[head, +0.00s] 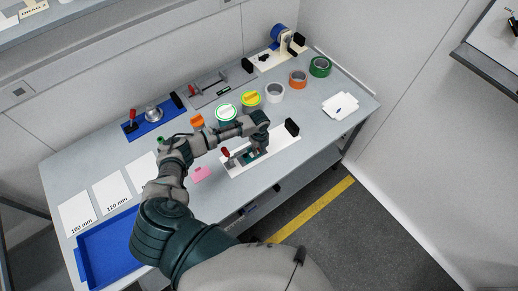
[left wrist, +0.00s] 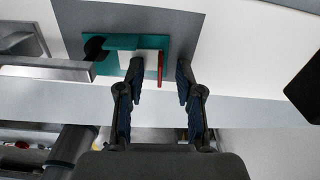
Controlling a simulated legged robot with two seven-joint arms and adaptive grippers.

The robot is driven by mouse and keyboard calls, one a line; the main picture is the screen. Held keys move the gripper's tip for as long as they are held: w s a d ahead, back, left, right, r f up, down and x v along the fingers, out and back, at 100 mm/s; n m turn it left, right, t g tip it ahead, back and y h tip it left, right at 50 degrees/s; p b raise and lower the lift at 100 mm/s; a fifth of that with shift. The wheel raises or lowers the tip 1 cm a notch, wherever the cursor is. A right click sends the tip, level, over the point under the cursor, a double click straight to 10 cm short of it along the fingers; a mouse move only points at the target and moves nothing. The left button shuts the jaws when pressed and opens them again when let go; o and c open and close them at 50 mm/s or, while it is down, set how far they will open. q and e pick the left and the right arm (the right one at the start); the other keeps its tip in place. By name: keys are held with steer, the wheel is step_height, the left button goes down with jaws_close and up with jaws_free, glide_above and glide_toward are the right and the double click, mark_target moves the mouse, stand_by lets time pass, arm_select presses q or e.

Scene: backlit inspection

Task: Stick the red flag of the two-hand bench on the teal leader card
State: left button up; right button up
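The white two-hand bench plate (head: 284,148) lies near the front edge of the table. The teal leader card (left wrist: 113,62) lies on a dark grey patch of it, under a clamp's metal bar and black tip. A white piece lies over part of the card. The thin red flag (left wrist: 160,68) shows nearly edge-on at the card's right end. My left gripper (left wrist: 160,80) is open, its fingertips on either side of the flag; contact cannot be told. In the head view my left gripper (head: 256,146) hangs over the plate and hides part of the card.
A red clamp handle (head: 226,153) and a black block (head: 292,127) stand on the plate. A pink pad (head: 202,174) lies left of it. Tape rolls, including a green one (head: 320,66), stand behind. A blue tray (head: 90,245) is at the front left.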

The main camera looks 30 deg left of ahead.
arm_select(q)
step_height(320, 180, up, 12)
stand_by(0.6)
steer(key=shift+a+f, duration=0.1)
stand_by(0.4)
